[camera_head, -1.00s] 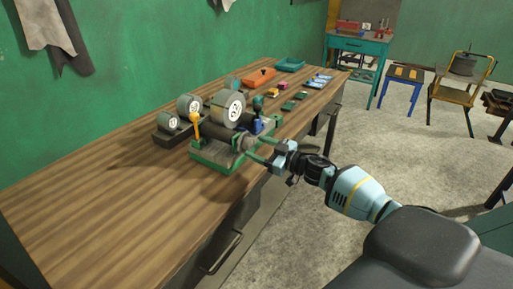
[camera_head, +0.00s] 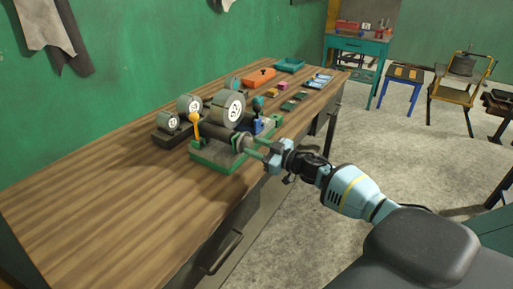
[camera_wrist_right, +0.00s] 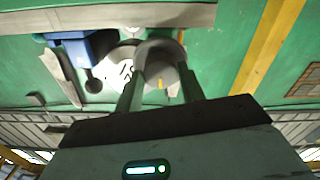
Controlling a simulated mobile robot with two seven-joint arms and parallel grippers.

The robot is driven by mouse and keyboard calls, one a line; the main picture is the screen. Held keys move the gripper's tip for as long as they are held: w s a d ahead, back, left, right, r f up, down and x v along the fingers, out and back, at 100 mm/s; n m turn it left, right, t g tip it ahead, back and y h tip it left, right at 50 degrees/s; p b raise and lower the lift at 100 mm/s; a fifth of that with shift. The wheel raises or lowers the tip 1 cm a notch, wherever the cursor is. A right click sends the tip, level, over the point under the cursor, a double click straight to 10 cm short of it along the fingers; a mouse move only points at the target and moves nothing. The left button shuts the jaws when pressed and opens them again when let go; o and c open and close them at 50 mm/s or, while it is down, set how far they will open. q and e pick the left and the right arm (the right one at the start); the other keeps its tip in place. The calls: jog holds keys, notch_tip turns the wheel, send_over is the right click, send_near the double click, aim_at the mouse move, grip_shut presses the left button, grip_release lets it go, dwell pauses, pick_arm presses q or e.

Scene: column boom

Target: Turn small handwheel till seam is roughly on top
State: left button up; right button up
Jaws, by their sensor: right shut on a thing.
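The small handwheel (camera_head: 239,142) is a grey round part at the front of a green-based machine (camera_head: 207,158) on the wooden bench. My right gripper (camera_head: 250,145) is shut on it, with its fingers reaching in from the right. In the right wrist view the grey handwheel (camera_wrist_right: 160,62) sits between the two fingertips, and a small yellow mark (camera_wrist_right: 161,84) shows near its lower edge. I cannot tell for sure whether that mark is the seam. My fingers hide part of the rim. My left gripper is not in view.
A large drum with a white face (camera_head: 233,112) stands above the handwheel. Smaller rollers (camera_head: 189,104) stand behind left. An orange tray (camera_head: 260,77) is further back. The bench's left part is clear.

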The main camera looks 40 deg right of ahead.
jog(key=shift+n, duration=0.3)
jog(key=n, duration=0.4)
jog(key=n+b, duration=0.1)
jog(key=n, duration=0.4)
jog(key=shift+n, duration=0.4)
jog(key=n+b, duration=0.1)
jog(key=n, duration=0.4)
jog(key=shift+f+n, duration=0.1)
jog(key=shift+n, duration=0.2)
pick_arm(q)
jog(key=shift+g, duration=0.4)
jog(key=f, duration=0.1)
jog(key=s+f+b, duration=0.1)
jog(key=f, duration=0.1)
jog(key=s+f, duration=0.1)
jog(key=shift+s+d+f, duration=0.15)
pick_arm(e)
jog(key=n, duration=0.4)
jog(key=shift+n, duration=0.3)
pick_arm(q)
jog(key=shift+b, duration=0.3)
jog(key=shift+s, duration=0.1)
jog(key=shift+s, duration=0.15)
pick_arm(e)
jog(key=o, duration=1)
